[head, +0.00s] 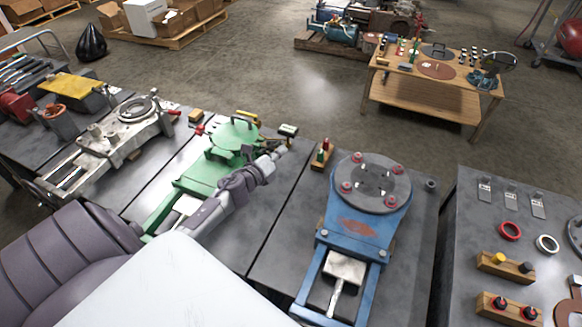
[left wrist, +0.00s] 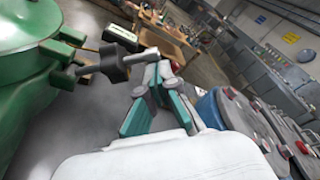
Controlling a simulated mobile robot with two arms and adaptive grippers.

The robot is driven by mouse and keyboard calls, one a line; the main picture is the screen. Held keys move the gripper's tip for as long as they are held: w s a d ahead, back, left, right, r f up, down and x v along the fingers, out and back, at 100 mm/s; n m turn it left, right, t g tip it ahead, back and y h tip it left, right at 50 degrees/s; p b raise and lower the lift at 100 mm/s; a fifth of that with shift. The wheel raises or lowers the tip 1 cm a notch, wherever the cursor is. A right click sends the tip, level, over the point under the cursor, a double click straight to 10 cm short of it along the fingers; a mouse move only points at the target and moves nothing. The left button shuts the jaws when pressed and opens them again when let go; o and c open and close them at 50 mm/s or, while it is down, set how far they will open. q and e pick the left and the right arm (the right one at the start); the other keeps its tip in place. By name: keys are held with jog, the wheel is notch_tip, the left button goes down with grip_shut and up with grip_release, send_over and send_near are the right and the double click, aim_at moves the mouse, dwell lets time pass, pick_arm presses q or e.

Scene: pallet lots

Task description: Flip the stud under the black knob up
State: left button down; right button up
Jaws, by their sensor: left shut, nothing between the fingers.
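My left gripper (head: 280,152) reaches over the right side of the green round machine (head: 234,137), above the dark table. It is shut and empty. In the left wrist view its teal-padded fingers (left wrist: 158,72) come together just right of a dark knob-like piece (left wrist: 113,63) on a rod from the green machine; whether they touch it I cannot tell. A small box with a pale top (head: 288,130) stands just beyond the gripper. A wooden block on the right table carries a yellow knob and a black knob (head: 526,267). No stud can be made out clearly. My right gripper is not in view.
A blue machine with a round grey top (head: 371,182) stands right of my left arm. A small wooden block with red and green pieces (head: 322,154) stands between. A grey-white machine (head: 125,128) is at left. A floor gap separates the right table (head: 470,225).

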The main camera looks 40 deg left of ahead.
pick_arm(q)
jog(key=shift+s+a+r+n, duration=0.15)
jog(key=shift+a+r+n, duration=0.5)
jog(key=shift+n, duration=0.25)
jog(key=s+a+r+n+t+b, duration=0.1)
jog(key=a+r+n+t, duration=0.1)
jog(key=a+n, duration=0.3)
jog(key=shift+s+a+r+n+h, duration=0.15)
jog(key=shift+a+r+n+h, duration=0.2)
jog(key=shift+n, duration=0.55)
jog(key=shift+s+f, duration=0.1)
jog(key=s, duration=0.7)
jog(key=shift+s, duration=0.15)
jog(key=shift+d+f+h, duration=0.1)
jog(key=shift+h, duration=0.15)
